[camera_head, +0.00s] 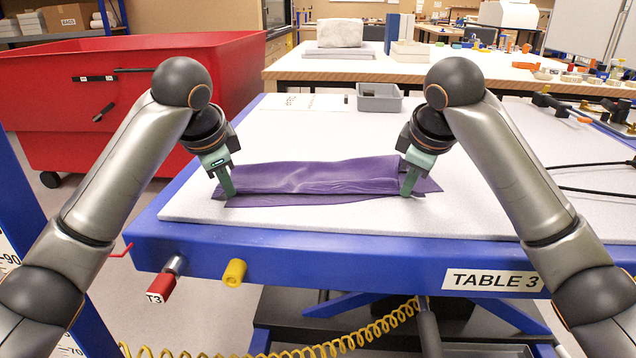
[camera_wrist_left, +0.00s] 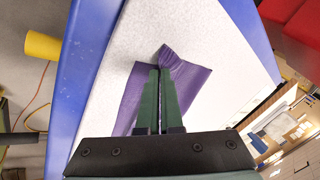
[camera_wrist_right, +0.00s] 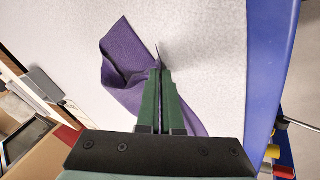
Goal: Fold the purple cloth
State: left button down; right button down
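The purple cloth (camera_head: 312,178) lies on the light grey top of the blue-framed table, folded into a long strip with a lower layer showing along its front edge. My left gripper (camera_head: 229,190) is at the cloth's left end. In the left wrist view its fingers (camera_wrist_left: 158,72) are together with a raised bit of cloth (camera_wrist_left: 172,62) at the tips. My right gripper (camera_head: 407,188) is at the right end. In the right wrist view its fingers (camera_wrist_right: 160,72) are together with a thin edge of cloth between the tips. The cloth (camera_wrist_right: 124,55) spreads around them.
A grey bin (camera_head: 379,98) stands at the table's back. Black cables (camera_head: 590,175) and small parts lie at the right. A red cart (camera_head: 60,110) stands left of the table.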

pick_arm(q)
jog(key=c, duration=1.6)
grip_release()
jog(key=shift+a, duration=0.15)
pick_arm(e)
jog(key=c, duration=1.5)
grip_release()
jog(key=shift+d, duration=0.15)
jog(key=shift+c, duration=0.2)
